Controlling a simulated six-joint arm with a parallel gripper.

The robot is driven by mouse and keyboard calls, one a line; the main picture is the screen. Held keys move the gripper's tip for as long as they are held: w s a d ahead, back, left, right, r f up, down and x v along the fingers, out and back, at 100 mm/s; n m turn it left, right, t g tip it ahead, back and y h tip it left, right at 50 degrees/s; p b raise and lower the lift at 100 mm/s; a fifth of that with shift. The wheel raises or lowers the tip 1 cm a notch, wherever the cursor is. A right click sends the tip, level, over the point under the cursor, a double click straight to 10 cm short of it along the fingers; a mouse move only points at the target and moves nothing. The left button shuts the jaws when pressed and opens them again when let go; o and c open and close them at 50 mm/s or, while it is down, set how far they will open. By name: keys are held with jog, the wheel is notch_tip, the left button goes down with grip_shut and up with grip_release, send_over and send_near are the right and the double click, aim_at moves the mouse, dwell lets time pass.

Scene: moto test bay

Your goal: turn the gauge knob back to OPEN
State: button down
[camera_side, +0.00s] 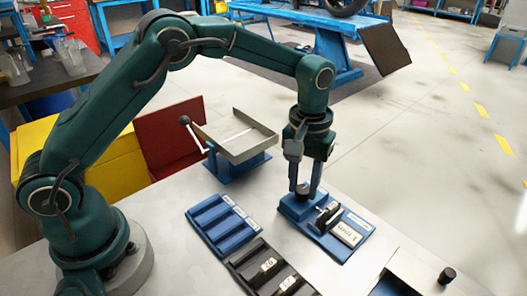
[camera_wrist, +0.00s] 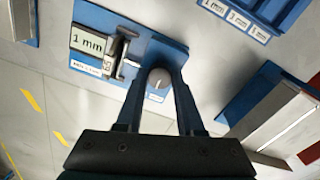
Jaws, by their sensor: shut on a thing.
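The gauge knob (camera_wrist: 158,83) is a grey rounded knob with a white line on top, set at one end of a blue gauge base (camera_wrist: 165,50). My gripper (camera_wrist: 159,76) is shut on it, with one finger on either side. A small label beside it is too small to read. A dark metal gauge piece (camera_side: 326,214) and a plate marked "1 mm" (camera_side: 347,234) sit on the base.
A blue slotted tray (camera_side: 207,215) and a black slotted tray (camera_side: 240,262) with labelled blocks lie left of the gauge. A grey tray on a blue stand (camera_side: 236,165) with a ball-ended lever (camera_side: 192,130) stands behind.

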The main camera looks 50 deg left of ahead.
aim_at(302, 188)
jog(key=m, duration=0.4)
jog(key=shift+r+m, duration=0.1)
jog(key=shift+m, duration=2.4)
jog(key=c, duration=0.5)
grip_release()
jog(key=shift+r, duration=2.6)
jog(key=shift+a, duration=0.1)
